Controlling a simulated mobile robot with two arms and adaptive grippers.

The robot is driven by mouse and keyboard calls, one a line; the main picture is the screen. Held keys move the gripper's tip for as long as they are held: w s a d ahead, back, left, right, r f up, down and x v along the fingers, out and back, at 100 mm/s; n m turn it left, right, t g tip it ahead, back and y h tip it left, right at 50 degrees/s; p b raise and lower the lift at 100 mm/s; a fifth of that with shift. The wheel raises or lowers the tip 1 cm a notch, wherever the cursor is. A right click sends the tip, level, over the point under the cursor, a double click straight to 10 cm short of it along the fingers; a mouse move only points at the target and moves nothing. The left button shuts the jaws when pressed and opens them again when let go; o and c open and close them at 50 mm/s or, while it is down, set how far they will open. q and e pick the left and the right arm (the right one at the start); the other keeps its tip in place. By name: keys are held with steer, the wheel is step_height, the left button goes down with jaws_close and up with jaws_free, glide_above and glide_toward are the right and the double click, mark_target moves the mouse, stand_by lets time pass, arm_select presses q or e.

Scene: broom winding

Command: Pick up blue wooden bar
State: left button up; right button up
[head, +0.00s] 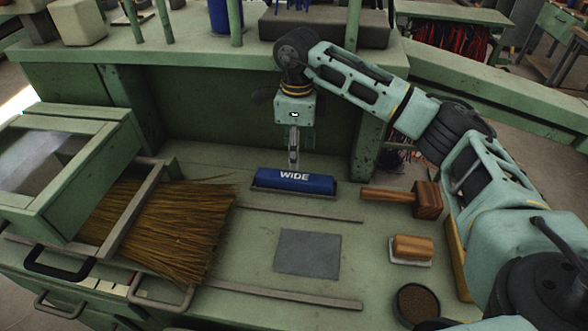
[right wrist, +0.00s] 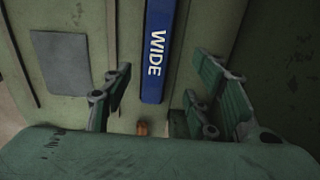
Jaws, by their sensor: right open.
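The blue wooden bar (head: 294,184) lies on the green bench top in the head view, with the white word WIDE on it. My right gripper (head: 293,160) points down just above the bar's middle. In the right wrist view the bar (right wrist: 157,60) shows between the two open fingers (right wrist: 163,68), with a gap on each side. The gripper holds nothing; the exact height between fingertips and bar is hard to tell. My left gripper is not in view.
A straw broom head (head: 175,225) lies left under a green frame. A wooden mallet (head: 425,199), a brush (head: 412,248) and a round dark container (head: 417,302) are on the right. A grey plate (head: 307,253) lies in front; a raised green back wall (head: 220,105) stands behind.

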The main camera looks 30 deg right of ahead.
mark_target(295, 176)
steer(key=f, duration=0.1)
steer(key=f+p, duration=0.1)
steer(key=shift+s+a+f, duration=0.2)
steer(key=shift+s+f, duration=0.05)
steer(key=shift+f, duration=0.05)
steer(key=f, duration=0.2)
steer(key=f+p, duration=0.1)
steer(key=shift+a+f+p, duration=0.2)
steer(key=shift+f+p, duration=0.1)
steer(key=shift+f, duration=0.05)
steer(key=shift+w+f, duration=0.15)
steer(key=shift+f, duration=0.4)
steer(key=c, duration=0.7)
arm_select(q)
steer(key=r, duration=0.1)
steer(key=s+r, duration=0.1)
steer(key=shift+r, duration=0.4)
arm_select(e)
steer(key=shift+r, duration=0.1)
jaws_close()
